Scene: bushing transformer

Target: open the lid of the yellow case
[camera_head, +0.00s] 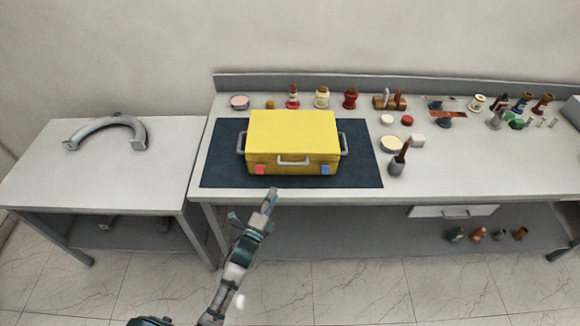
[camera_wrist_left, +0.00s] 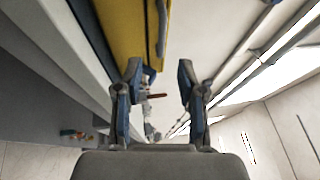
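The yellow case (camera_head: 293,135) stands on a dark mat (camera_head: 360,165) on the long workbench, with its lid closed. It has a front handle (camera_head: 293,161), a red latch (camera_head: 260,169), a blue latch (camera_head: 325,169) and grey side handles. My left gripper (camera_head: 269,200) is in front of the bench, just below the case's front face in the head view and apart from it. In the left wrist view its two fingers (camera_wrist_left: 160,80) are spread with nothing between them, and part of the yellow case (camera_wrist_left: 122,30) shows at the top. My right gripper is not in view.
Bottles, jars and a mortar (camera_head: 397,166) stand on the bench behind and right of the case. A side table (camera_head: 100,170) on the left holds a grey curved handle (camera_head: 105,127). A drawer (camera_head: 453,211) is under the bench. The floor in front is clear.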

